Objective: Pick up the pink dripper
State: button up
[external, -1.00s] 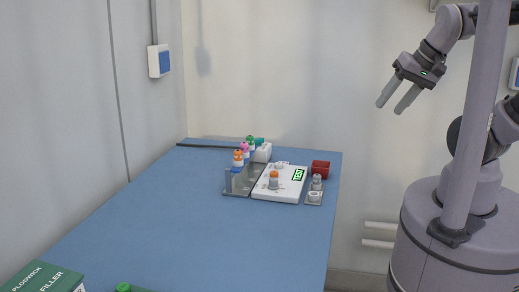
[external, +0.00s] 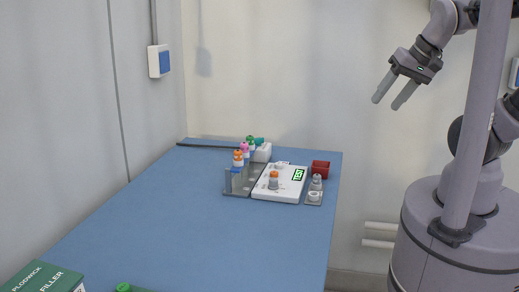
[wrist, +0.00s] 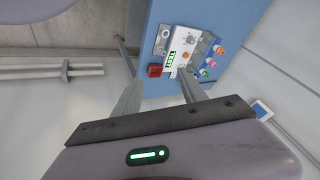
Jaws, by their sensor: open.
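The pink dripper (external: 244,148) stands in a grey rack (external: 238,188) on the blue table, between an orange-topped dripper (external: 238,157) and a green-topped one (external: 251,141). Its lower part is hidden by its neighbours and the rack. In the wrist view the pink dripper (wrist: 205,73) shows small and far off, between the orange and green ones. My gripper (external: 388,101) is open and empty, high in the air to the right of the table and well apart from the dripper. Its two fingers also show in the wrist view (wrist: 158,95).
A red box (external: 320,168) and a small grey tray (external: 314,198) sit at the right edge. A green box (external: 42,278) is at near left. The table's middle is clear.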

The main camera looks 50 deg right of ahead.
jog(key=w+a+r+n+p, duration=0.1)
jog(key=w+a+r+n, duration=0.1)
jog(key=w, duration=0.3)
jog(key=w+a+r+n+p, duration=0.2)
jog(key=w+r, duration=0.1)
jog(key=w, duration=0.3)
jog(key=n+g, duration=0.2)
jog(key=n, duration=0.5)
send_over(231, 146)
jog(key=s+d, duration=0.1)
jog(key=s, duration=0.1)
notch_tip(231, 146, down, 19)
jog(key=shift+y, duration=0.3)
jog(key=x, duration=0.2)
jog(key=b+x, duration=0.1)
jog(key=x, duration=0.1)
jog(key=b+x, duration=0.1)
jog(key=x, duration=0.1)
jog(key=shift+d+f, duration=0.25)
jog(key=shift+f, duration=0.1)
jog(key=shift+r, duration=0.2)
jog(key=shift+c, duration=0.2)
grip_shut()
